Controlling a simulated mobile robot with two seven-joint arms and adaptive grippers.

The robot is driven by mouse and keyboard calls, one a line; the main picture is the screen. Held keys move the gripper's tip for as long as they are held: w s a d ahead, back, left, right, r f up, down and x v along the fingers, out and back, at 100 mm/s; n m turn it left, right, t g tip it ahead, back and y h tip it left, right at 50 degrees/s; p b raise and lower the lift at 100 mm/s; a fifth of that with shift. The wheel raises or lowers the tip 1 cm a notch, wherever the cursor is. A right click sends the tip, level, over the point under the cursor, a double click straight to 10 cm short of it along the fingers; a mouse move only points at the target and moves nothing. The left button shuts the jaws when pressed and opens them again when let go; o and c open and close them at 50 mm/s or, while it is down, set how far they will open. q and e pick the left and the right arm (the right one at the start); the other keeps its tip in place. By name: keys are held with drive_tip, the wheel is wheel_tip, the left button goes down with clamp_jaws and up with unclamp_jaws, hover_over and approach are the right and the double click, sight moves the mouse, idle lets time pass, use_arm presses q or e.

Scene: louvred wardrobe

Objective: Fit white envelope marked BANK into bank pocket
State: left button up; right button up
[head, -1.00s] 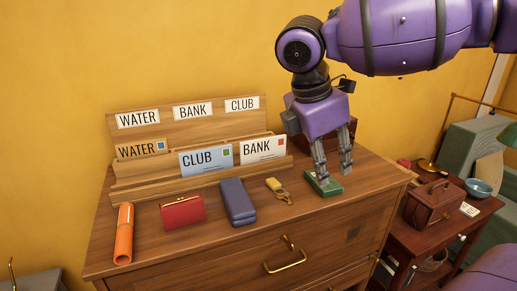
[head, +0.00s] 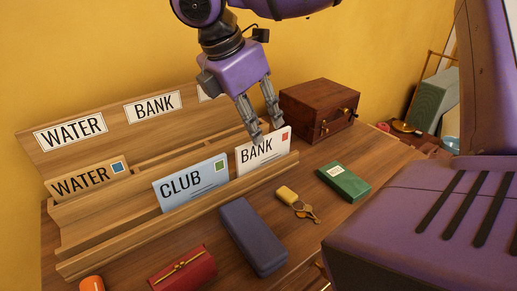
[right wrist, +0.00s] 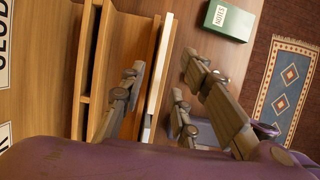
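The white envelope marked BANK (head: 262,152) stands in the front slot of the wooden letter rack (head: 90,232), at its right end, with a red stamp. My right gripper (head: 260,130) is at its top edge, fingers pointing down. In the right wrist view the fingers (right wrist: 160,85) are apart, one on each side of the envelope's white edge (right wrist: 158,70). The BANK label (head: 152,107) is on the rack's back board, and the bank pocket space below it looks empty. My left gripper is not in view.
A blue CLUB envelope (head: 191,183) stands left of the BANK one. A WATER envelope (head: 88,180) sits in the rear tier at left. A blue case (head: 252,236), red purse (head: 183,269), keys (head: 298,204), green box (head: 343,182) and wooden chest (head: 320,108) lie around.

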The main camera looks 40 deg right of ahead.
sight(265, 141)
drive_tip(key=shift+s+x, duration=0.2)
drive_tip(key=shift+x, duration=0.75)
drive_tip(key=x, duration=0.3)
drive_tip(key=shift+w+a+f+p, duration=0.15)
drive_tip(key=shift+f+p, duration=0.1)
drive_tip(key=shift+p, duration=0.15)
drive_tip(key=shift+d+f, duration=0.25)
drive_tip(key=shift+f, duration=0.1)
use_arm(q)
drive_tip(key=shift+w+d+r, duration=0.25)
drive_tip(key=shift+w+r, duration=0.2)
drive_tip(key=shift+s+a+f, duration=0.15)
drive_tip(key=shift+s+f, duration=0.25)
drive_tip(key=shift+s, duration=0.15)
use_arm(e)
drive_tip(key=shift+f, duration=0.25)
clamp_jaws()
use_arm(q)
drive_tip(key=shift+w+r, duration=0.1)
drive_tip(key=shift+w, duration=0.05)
